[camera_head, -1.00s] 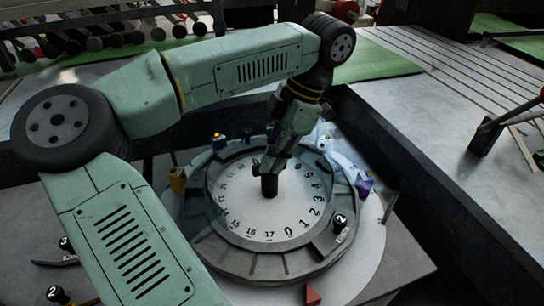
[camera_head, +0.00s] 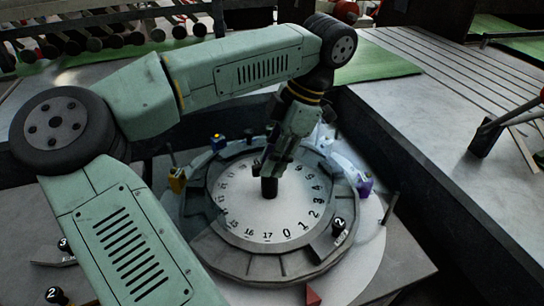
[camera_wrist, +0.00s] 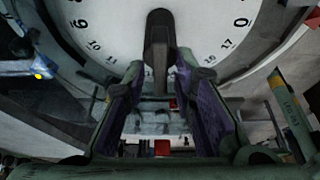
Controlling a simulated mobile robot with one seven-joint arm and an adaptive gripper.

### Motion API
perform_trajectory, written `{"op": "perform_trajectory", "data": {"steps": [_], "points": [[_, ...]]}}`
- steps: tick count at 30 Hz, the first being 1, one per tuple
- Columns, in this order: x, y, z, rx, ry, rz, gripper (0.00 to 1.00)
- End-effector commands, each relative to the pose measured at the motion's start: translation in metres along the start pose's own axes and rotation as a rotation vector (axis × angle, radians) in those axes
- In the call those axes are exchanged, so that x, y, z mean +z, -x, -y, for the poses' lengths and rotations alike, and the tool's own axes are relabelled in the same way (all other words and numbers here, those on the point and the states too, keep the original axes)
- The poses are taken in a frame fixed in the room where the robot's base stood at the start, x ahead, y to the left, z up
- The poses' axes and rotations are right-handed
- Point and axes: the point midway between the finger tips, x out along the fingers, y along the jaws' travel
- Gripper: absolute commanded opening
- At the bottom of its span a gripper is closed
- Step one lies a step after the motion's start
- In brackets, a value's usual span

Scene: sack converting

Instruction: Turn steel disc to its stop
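The steel disc (camera_head: 265,215) is a pale round dial with black numerals around its edge, set in a dark grey ring (camera_head: 236,258). The 0 and 17 face the front in the head view. A short dark post (camera_head: 269,188) stands at the disc's middle; it also shows in the wrist view (camera_wrist: 158,50). My gripper (camera_head: 272,170) is above the disc at this post, pointing down. In the wrist view its purple-padded fingers (camera_wrist: 160,80) are apart, on either side of the post's near end, with gaps visible. Contact with the post cannot be made out.
A black ball marked 2 (camera_head: 339,224) sits on the ring's front right. A yellow block (camera_head: 177,180), a blue block (camera_head: 216,142) and a purple block (camera_head: 365,186) stand around the ring. A red wedge (camera_head: 313,297) lies in front. A dark raised wall (camera_head: 420,200) borders the right.

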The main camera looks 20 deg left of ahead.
Motion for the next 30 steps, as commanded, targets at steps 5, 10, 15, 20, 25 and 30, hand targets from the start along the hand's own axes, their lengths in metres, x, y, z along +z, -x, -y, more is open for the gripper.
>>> {"op": "perform_trajectory", "data": {"steps": [5, 10, 15, 20, 25, 30], "points": [[0.0, 0.0, 0.0, -0.001, 0.001, 0.0, 0.32], [0.0, 0.0, 0.0, -0.001, 0.001, 0.0, 0.32], [0.0, 0.014, 0.0, 0.002, 0.002, -0.002, 0.32], [0.0, 0.047, -0.001, 0.005, 0.005, -0.002, 0.32], [0.037, 0.066, 0.001, 0.001, -0.006, 0.001, 0.32], [0.073, 0.081, 0.0, 0.002, -0.004, 0.0, 0.32]]}}
